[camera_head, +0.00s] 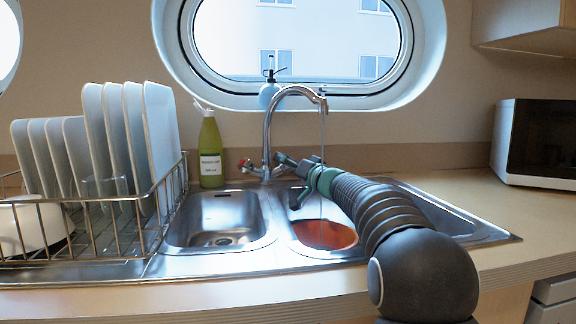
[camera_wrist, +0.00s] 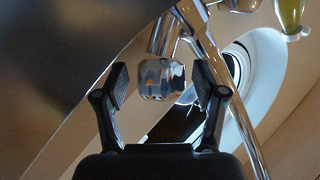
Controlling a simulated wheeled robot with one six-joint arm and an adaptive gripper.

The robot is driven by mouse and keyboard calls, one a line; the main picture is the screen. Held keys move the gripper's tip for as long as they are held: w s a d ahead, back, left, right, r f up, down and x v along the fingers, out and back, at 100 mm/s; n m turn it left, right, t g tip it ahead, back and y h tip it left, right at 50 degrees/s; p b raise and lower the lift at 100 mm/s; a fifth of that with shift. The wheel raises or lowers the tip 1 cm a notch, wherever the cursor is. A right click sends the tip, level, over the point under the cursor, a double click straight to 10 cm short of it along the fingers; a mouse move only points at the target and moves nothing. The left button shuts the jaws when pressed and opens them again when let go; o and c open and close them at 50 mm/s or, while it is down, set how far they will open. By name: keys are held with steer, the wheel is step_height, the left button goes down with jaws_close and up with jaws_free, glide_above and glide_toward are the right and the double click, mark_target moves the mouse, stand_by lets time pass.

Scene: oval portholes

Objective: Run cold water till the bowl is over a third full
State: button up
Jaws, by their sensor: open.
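The chrome tap (camera_head: 268,125) stands behind the sink, its spout arching to the right. A thin water stream (camera_head: 323,130) falls from the spout towards the right basin. An orange-brown bowl (camera_head: 325,235) sits in that basin; my arm partly hides it, and I cannot tell its water level. A red-marked handle (camera_head: 245,164) is on the tap's left. My gripper (camera_head: 296,183) is at the tap's right side. In the wrist view, my gripper (camera_wrist: 160,70) is open, with a chrome knob (camera_wrist: 162,78) appearing between its fingers; contact is unclear.
The left basin (camera_head: 215,220) is empty. A rack (camera_head: 95,235) of white plates stands at the left. A green bottle (camera_head: 210,150) stands behind the left basin, and a blue dispenser (camera_head: 269,92) is by the porthole. A microwave (camera_head: 540,143) is at the right; the counter before it is clear.

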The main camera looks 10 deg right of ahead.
steer(key=v, duration=1.1)
steer(key=shift+s+d, duration=0.25)
steer(key=shift+s, duration=0.1)
stand_by(6.5)
